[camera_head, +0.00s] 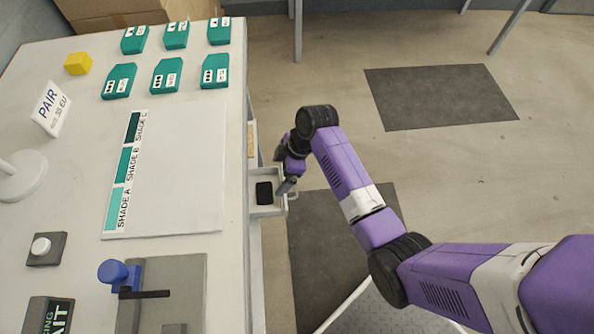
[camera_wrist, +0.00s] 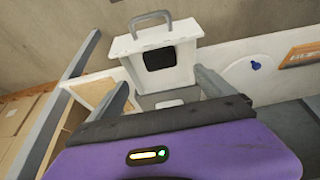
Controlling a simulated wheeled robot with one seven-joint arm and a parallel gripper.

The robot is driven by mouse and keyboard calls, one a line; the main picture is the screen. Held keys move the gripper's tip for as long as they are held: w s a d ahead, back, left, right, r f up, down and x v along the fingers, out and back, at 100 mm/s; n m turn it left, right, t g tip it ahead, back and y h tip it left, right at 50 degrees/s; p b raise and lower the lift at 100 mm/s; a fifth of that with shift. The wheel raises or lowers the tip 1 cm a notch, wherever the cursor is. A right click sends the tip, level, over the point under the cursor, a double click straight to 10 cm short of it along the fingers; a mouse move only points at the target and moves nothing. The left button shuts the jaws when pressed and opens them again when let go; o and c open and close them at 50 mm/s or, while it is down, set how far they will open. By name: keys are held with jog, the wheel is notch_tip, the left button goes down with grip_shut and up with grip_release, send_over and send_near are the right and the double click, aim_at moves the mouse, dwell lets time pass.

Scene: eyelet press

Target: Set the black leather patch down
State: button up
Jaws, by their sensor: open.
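The black leather patch (camera_head: 264,193) lies flat in a small white pull-out drawer (camera_head: 268,211) at the table's right side. In the wrist view the patch (camera_wrist: 159,58) shows as a dark square on the drawer's (camera_wrist: 186,77) pale floor, apart from both fingers. My gripper (camera_head: 283,182) is beside and over the drawer's handle side. In the wrist view my gripper (camera_wrist: 160,78) is open, its two grey fingers spread wide with nothing held between them. The drawer's grey handle (camera_wrist: 151,17) is at its outer edge.
The white table (camera_head: 75,195) carries several teal pieces (camera_head: 165,76), a shade board (camera_head: 180,190), a yellow cube (camera_head: 78,63), a PAIR sign (camera_head: 50,108) and a blue-knobbed press (camera_head: 113,272). Dark mats (camera_head: 440,97) lie on the open floor to the right.

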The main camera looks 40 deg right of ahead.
jog(key=s+a+f+m+t+h, duration=0.1)
jog(key=s+m+t+h, duration=0.15)
jog(key=s, duration=0.55)
jog(key=s+a+f+m+t+h, duration=0.1)
jog(key=s+m+t, duration=0.2)
jog(key=s, duration=0.6)
jog(key=s+a+r+m+t, duration=0.1)
jog(key=s+r, duration=0.3)
jog(key=r, duration=0.5)
jog(key=s+a+r+m+t, duration=0.1)
jog(key=s+r+m+t, duration=0.1)
jog(key=s+r, duration=0.3)
jog(key=s+a+r+m+t, duration=0.1)
jog(key=s+r+t, duration=0.3)
jog(key=r, duration=0.9)
jog(key=shift+s+r+m, duration=0.35)
jog(key=shift+s+m, duration=0.2)
jog(key=shift+m, duration=0.1)
jog(key=shift+r, duration=0.1)
